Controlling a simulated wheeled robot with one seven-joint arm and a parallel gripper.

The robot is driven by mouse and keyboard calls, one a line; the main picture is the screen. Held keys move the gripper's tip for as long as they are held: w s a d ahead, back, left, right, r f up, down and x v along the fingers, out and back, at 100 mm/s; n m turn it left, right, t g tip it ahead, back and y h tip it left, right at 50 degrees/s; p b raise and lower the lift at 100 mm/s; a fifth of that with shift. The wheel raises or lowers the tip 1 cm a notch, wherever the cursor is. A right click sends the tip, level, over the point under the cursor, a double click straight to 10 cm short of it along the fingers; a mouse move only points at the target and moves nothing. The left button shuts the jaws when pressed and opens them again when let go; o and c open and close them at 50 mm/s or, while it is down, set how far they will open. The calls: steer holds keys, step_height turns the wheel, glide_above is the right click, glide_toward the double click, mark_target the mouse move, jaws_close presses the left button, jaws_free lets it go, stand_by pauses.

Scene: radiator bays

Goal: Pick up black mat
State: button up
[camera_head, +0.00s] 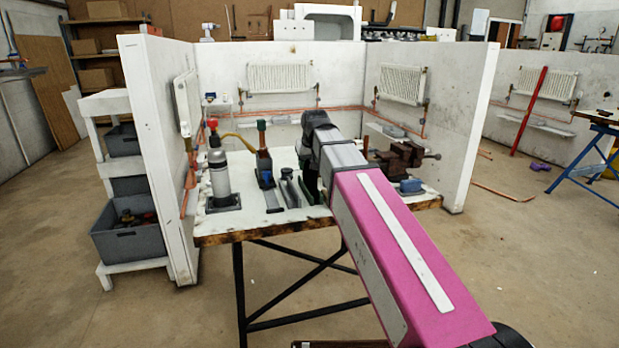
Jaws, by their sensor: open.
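A dark, flat, square piece that looks like the black mat (235,205) lies at the left front of the white bench top. A grey gas bottle (219,180) with a red top stands upright on it and hides its middle. My gripper (309,185) points down over the middle of the bench, to the right of the mat and apart from it. It is open. My forearm partly hides it, and its fingertips are hard to make out. I see nothing held in it.
A torch with a hose (264,165) and grey-handled tools (291,190) stand between the mat and my gripper. A brown vice (402,157) and a small blue item (410,186) are on the right. White walls with radiators (279,77) enclose the bench on three sides.

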steer(key=shift+f, duration=0.15)
steer(key=shift+c, duration=0.3)
jaws_close()
